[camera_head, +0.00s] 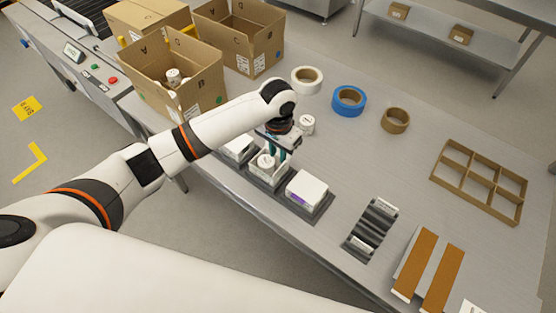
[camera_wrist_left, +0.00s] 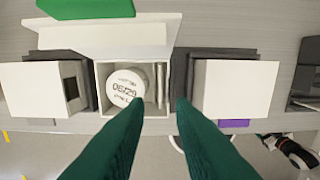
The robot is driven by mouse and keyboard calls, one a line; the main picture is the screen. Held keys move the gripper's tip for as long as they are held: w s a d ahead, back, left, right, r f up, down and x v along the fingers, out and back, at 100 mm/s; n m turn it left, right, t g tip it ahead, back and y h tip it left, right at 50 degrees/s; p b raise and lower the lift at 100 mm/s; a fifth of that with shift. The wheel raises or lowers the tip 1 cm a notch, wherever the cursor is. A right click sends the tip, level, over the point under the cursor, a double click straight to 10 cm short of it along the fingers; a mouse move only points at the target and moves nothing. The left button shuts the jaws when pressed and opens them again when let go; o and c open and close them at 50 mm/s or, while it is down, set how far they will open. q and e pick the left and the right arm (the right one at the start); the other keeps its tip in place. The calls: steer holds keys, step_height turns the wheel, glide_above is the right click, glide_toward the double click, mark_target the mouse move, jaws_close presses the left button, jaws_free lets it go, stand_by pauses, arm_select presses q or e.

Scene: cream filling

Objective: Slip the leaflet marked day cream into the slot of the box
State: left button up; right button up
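The open white box (camera_head: 254,177) stands in the middle dark holder, with a round white jar (camera_head: 265,161) inside. In the left wrist view the jar lid (camera_wrist_left: 126,87) carries printed text, and a narrow slot lies right of it. A thin pale upright edge (camera_wrist_left: 160,85) shows in that slot, perhaps the leaflet; its marking cannot be read. My left gripper (camera_wrist_left: 160,101) is over the box, its green fingers apart on either side of that edge, touching nothing that I can make out. My right gripper is not clearly visible.
White boxes stand in holders either side, the right one (camera_head: 306,188) with a purple mark. A black slotted rack (camera_head: 372,228) holds white pieces at both ends. Tape rolls (camera_head: 349,100), another jar (camera_head: 307,124) and a cardboard divider (camera_head: 480,182) lie beyond. Cartons (camera_head: 190,80) stand far left.

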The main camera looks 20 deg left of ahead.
arm_select(q)
step_height(320, 180, up, 8)
steer(key=shift+b, duration=0.3)
steer(key=shift+f, duration=0.15)
